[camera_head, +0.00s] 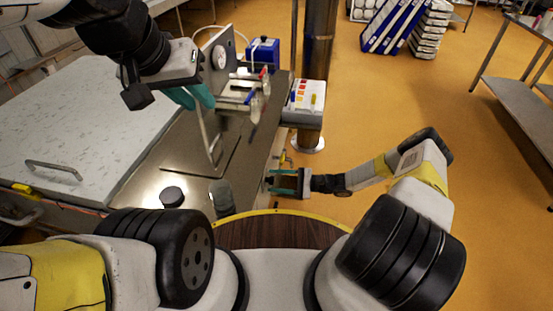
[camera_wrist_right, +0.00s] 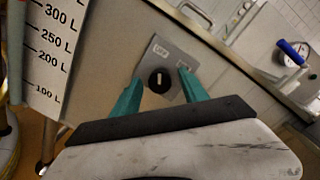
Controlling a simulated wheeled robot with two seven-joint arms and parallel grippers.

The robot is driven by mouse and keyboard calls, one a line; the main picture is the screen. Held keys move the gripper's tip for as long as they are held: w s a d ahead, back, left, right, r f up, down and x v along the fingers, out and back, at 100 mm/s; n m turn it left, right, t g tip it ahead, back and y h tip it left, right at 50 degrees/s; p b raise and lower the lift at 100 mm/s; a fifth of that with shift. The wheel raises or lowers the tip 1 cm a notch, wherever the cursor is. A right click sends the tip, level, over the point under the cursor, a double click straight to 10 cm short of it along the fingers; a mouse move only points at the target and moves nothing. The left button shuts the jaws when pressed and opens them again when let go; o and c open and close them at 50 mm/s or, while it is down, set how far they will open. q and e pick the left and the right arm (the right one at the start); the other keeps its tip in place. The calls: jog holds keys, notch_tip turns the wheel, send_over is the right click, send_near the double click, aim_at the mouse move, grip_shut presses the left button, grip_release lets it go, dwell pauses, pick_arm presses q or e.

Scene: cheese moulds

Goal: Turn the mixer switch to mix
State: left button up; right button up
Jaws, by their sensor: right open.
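The mixer switch (camera_wrist_right: 160,80) is a black round knob with a white mark on a grey plate (camera_wrist_right: 171,55), in the right wrist view. One label above the knob seems to read OFF; another is partly covered by a finger. My right gripper (camera_wrist_right: 158,90) is open, its teal fingers on either side of the knob in the picture. I cannot tell whether they touch it. In the head view my right gripper (camera_head: 270,182) is beside the vat's right side; the switch cannot be made out there. My left gripper (camera_head: 198,104) hangs above the vat's far part.
A white lid (camera_head: 80,110) covers the vat's left part, and a dark round object (camera_head: 172,196) stands on the metal top. A litre scale (camera_wrist_right: 48,50) is left of the switch. The orange floor (camera_head: 400,95) at the right is mostly clear.

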jog(key=shift+c, duration=0.4)
grip_shut()
jog(key=shift+m, duration=0.3)
jog(key=m, duration=0.5)
jog(key=m+t, duration=0.1)
jog(key=m, duration=0.5)
jog(key=shift+f+m+y, duration=0.1)
jog(key=shift+m+y, duration=0.2)
jog(key=shift+y, duration=0.1)
jog(key=shift+o, duration=0.4)
grip_release()
